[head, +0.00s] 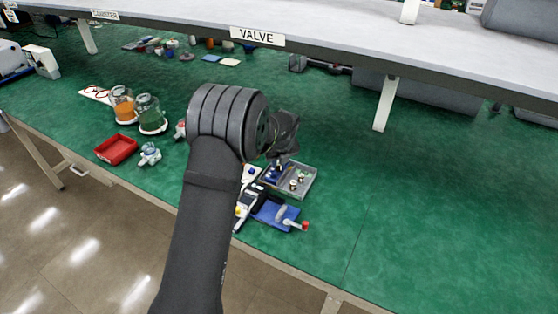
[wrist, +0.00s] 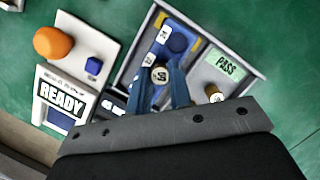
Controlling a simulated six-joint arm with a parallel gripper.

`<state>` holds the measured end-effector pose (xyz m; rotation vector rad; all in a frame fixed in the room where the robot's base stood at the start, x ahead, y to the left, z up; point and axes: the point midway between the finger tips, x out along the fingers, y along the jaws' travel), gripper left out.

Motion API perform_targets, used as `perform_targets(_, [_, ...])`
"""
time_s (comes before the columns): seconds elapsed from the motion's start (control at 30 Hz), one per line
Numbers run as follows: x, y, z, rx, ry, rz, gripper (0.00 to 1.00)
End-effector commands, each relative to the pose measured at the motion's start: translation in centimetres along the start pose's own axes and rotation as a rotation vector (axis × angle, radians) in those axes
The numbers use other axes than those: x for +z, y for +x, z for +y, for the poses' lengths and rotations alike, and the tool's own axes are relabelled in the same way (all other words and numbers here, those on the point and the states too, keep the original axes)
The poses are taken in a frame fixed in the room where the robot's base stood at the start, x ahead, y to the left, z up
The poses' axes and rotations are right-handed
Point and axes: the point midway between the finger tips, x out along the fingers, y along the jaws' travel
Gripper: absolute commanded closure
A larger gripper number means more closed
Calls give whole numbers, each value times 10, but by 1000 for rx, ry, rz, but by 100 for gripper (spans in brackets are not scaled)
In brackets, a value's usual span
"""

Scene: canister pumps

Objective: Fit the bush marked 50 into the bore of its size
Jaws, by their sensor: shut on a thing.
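In the wrist view a small round bush (wrist: 160,74) with a pale, dark-marked top sits between the fingertips of my gripper (wrist: 161,84). The mark is too blurred to read for certain. My gripper is shut on this bush, above or inside the grey tray (wrist: 258,85); I cannot tell whether the bush touches the tray. A brass-coloured bush (wrist: 213,93) with a pale top is in the right part of the tray, below a green PASS label (wrist: 224,65). A blue part (wrist: 172,40) is in the tray's upper left. The head view shows the tray (head: 313,180), partly behind my arm.
Left of the tray in the wrist view are a panel with an orange knob (wrist: 53,43) and a READY display (wrist: 62,103). The green bench to the right is clear.

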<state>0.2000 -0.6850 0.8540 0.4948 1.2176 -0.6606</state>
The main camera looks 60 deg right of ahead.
Motion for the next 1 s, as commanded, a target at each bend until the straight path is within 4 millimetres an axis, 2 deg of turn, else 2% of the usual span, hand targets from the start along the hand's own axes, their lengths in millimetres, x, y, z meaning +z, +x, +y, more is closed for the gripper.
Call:
perform_targets(0.53, [-4,13,0,0,0,0,100])
perform_targets(0.57, [-4,13,0,0,0,0,75])
perform_targets(0.67, [-4,13,0,0,0,0,56])
perform_targets(1.0, [-4,11,1,1,0,2,56])
